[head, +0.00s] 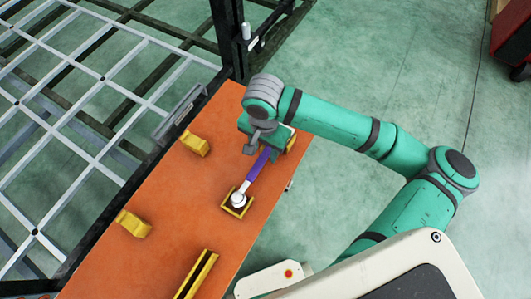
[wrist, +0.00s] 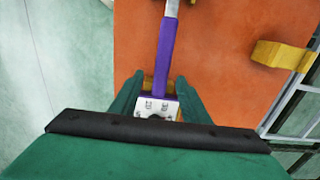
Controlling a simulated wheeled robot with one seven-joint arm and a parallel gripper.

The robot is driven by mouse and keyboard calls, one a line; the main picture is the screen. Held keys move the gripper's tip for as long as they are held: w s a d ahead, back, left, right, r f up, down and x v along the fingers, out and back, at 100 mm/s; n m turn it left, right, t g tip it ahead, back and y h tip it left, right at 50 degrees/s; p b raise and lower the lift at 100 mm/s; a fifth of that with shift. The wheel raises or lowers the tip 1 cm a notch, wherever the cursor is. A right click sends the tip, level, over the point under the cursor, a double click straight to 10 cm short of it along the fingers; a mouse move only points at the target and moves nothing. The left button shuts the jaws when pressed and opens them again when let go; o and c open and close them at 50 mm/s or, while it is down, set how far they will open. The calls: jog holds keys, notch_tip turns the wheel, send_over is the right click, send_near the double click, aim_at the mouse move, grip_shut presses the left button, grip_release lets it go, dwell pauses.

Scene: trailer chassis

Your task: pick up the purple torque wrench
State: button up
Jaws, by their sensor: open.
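The torque wrench (head: 257,164) has a purple grip and a silver shaft, and lies along an orange table (head: 180,216). Its round head rests in a yellow holder (head: 247,206) in the head view. In the wrist view the purple grip (wrist: 166,58) runs down the middle of the picture, ending in a pale plate with dark markings. My gripper (wrist: 158,92) is open, with its green fingers on either side of the handle's end. In the head view my gripper and wrist cover that end. I cannot tell whether the fingers touch the wrench.
Yellow blocks (head: 194,143) and (head: 133,223) stand along the table's left side. A long yellow slotted piece (head: 196,276) lies near the front. A grey metal grid frame (head: 75,110) and a dark post (head: 228,40) border the table.

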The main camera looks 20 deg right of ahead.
aim_at(264, 154)
jog(key=f, duration=0.4)
jog(key=shift+w+d, duration=0.1)
jog(key=shift+w, duration=0.1)
jog(key=shift+c, duration=0.7)
grip_shut()
jog(key=shift+r, duration=0.2)
